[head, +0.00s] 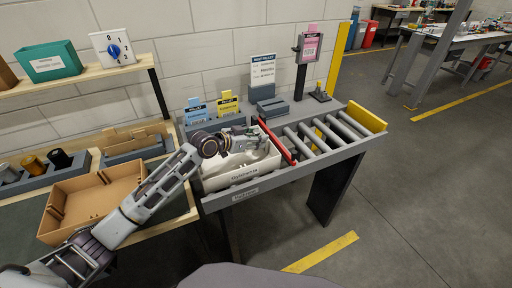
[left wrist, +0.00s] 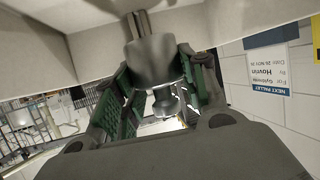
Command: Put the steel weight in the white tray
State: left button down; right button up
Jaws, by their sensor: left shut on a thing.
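My left gripper (head: 250,134) is over the tray's back part in the head view. In the left wrist view the left gripper (left wrist: 162,90) is shut on a grey metal piece, the steel weight (left wrist: 152,62), held between its green-padded fingers. In the head view the weight is too small and too hidden by the gripper to make out. Pale walls show beyond the gripper in the wrist view. My right gripper is in neither view.
A red bar (head: 277,141) crosses the conveyor right of the tray; bare rollers (head: 325,133) and a yellow end stop (head: 367,117) lie beyond. Blue and yellow cards (head: 228,105) stand behind the tray. An open cardboard box (head: 88,203) sits on the bench at left.

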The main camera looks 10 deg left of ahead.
pick_arm(q)
jog(key=shift+f, duration=2.15)
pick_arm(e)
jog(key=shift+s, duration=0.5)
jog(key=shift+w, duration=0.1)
pick_arm(q)
jog(key=c, duration=1.3)
grip_release()
jog(key=shift+f, duration=0.25)
jog(key=o, duration=0.5)
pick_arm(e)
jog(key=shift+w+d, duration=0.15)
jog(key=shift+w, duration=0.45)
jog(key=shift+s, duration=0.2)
